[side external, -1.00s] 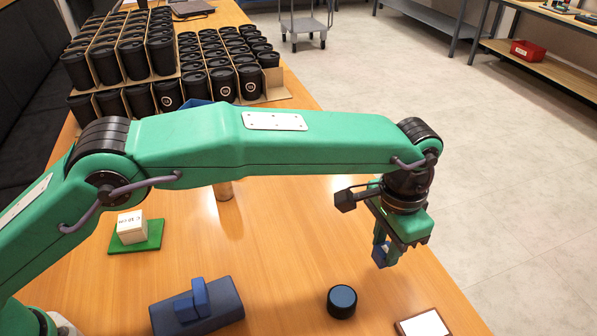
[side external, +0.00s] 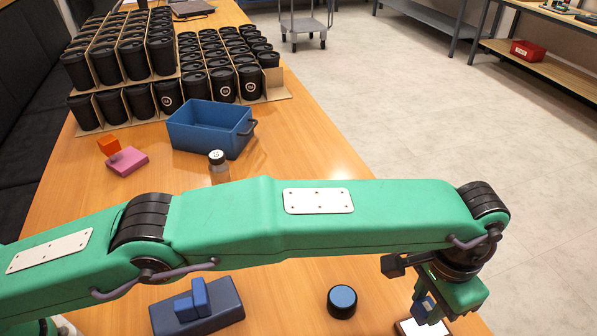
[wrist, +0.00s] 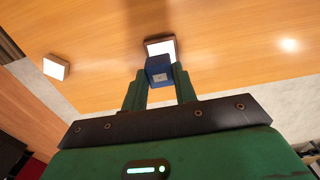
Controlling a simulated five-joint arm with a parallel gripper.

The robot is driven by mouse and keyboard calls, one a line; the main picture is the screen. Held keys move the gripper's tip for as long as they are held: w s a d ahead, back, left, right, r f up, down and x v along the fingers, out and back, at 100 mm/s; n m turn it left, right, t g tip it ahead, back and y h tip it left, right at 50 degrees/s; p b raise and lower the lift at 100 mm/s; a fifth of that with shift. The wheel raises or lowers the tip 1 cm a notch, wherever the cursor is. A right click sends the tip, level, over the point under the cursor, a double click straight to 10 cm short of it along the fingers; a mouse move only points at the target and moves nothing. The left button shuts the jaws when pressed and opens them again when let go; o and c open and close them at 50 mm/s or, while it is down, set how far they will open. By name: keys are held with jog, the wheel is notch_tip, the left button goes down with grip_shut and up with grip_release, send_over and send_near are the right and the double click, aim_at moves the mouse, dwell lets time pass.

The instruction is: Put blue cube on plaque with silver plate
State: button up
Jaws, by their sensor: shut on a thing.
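My gripper (side external: 424,306) is low at the lower right of the side view and shut on a small blue cube. The blue cube (wrist: 158,68) shows between my fingers in the wrist view, with a small pale mark on its face. Just beyond it is a plaque with a pale, bright plate (wrist: 159,46), partly hidden by the cube; in the side view it shows partly under the gripper (side external: 408,328). Whether the cube touches it I cannot tell. A second plaque with a pale plate (wrist: 55,67) is to the left in the wrist view.
A dark round puck with a blue top (side external: 342,301) and a dark blue block with smaller blue pieces (side external: 226,303) stand nearby. Farther back are a blue bin (side external: 205,140), a shaker (side external: 218,168), a pink block (side external: 127,160), an orange block (side external: 108,145) and racked black cups (side external: 108,60).

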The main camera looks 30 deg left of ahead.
aim_at(427, 306)
jog(key=shift+f, duration=1.55)
jog(key=shift+f, duration=0.1)
jog(key=shift+f, duration=1.9)
jog(key=shift+f, duration=0.1)
jog(key=o, duration=0.9)
jog(key=shift+o, duration=0.2)
jog(key=shift+r, duration=6.1)
